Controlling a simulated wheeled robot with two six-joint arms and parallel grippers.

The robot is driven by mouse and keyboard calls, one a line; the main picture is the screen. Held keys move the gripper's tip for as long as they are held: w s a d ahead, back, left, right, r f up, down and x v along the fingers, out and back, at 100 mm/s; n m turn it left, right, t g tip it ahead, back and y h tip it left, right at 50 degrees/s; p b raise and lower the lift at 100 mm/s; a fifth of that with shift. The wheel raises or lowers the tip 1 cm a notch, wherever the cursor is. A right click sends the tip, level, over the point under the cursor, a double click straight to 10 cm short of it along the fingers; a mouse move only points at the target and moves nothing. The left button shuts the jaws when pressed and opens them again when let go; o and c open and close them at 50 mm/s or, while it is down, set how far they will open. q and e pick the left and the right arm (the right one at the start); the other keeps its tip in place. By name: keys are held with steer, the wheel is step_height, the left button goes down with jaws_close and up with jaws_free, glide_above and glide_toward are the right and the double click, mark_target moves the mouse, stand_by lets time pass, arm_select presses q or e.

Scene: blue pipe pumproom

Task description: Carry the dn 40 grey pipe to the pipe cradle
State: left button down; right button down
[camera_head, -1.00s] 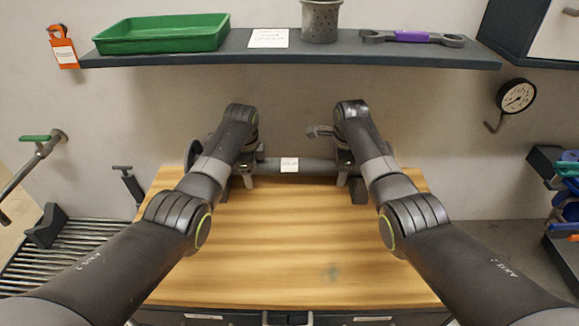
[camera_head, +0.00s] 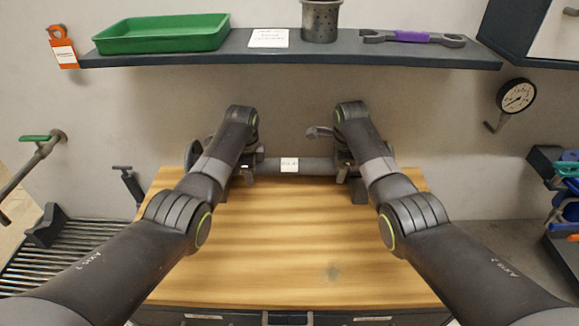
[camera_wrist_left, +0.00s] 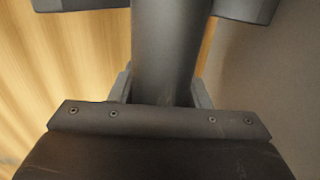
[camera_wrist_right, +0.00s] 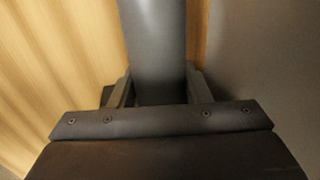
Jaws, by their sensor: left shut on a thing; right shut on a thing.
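The grey pipe (camera_head: 315,165) lies level along the back of the wooden bench, with a white label near its middle. My left gripper (camera_head: 248,174) is shut on it left of the label. My right gripper (camera_head: 341,171) is shut on it right of the label. The pipe also runs between the fingers in the left wrist view (camera_wrist_left: 168,50) and right wrist view (camera_wrist_right: 155,45). A dark block (camera_head: 359,190) stands by my right gripper; whether the pipe touches it is hidden. A dark notched block (camera_head: 46,225), possibly the pipe cradle, stands on the slatted rack at left.
The wooden bench top (camera_head: 290,240) is clear in front of the pipe. A shelf (camera_head: 270,52) above holds a green tray (camera_head: 160,34), a metal cup and a spanner. A valve pipe (camera_head: 40,155) sticks out at left; a gauge (camera_head: 517,96) hangs at right.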

arm_select(q)
steer(key=shift+w+r, duration=0.1)
steer(key=shift+r, duration=0.15)
arm_select(e)
steer(key=shift+w+r, duration=0.15)
steer(key=shift+r, duration=0.1)
